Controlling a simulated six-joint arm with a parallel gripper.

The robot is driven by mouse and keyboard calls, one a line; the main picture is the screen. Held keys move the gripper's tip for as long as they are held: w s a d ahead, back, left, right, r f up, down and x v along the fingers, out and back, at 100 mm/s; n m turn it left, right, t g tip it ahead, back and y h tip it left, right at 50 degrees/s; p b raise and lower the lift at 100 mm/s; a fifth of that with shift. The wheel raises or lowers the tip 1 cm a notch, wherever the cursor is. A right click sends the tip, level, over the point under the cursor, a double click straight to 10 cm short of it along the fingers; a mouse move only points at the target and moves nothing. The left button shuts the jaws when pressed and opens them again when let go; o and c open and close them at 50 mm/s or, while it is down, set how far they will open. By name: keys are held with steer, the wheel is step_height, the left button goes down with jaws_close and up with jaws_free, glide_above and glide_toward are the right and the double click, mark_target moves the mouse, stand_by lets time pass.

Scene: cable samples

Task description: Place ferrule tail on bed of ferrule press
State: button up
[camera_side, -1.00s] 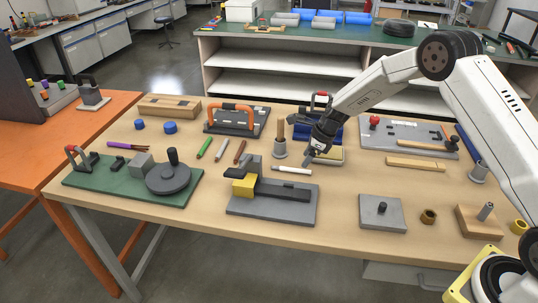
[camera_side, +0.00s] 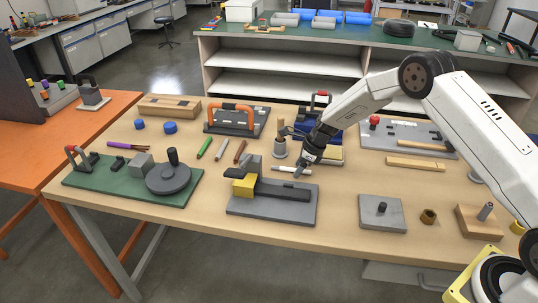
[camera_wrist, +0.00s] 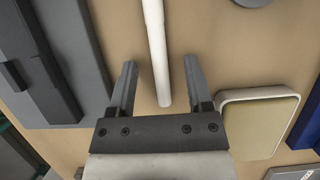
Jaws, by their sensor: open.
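A thin white tail (camera_side: 281,169), likely the ferrule tail, lies on the wooden table behind a grey-based press. This press (camera_side: 240,208) has a yellow block and a long dark bar; I take it for the ferrule press, though no label shows. My gripper (camera_side: 298,173) is low over the tail's right end, pointing down. In the wrist view my open fingers (camera_wrist: 160,66) stand on either side of the white tail (camera_wrist: 155,35), with gaps on both sides. The tail's near end lies between them. The press's grey base (camera_wrist: 88,55) is left of the fingers.
A cream pad (camera_wrist: 258,125) lies close right of the fingers. A post on a round stand (camera_side: 280,150) is just behind the tail.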

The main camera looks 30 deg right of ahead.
jaws_close()
steer(key=shift+r, duration=0.1)
stand_by(0.3)
steer(key=shift+r, duration=0.7)
steer(key=s+r, duration=1.1)
steer(key=s, duration=0.3)
steer(key=shift+a+r, duration=0.2)
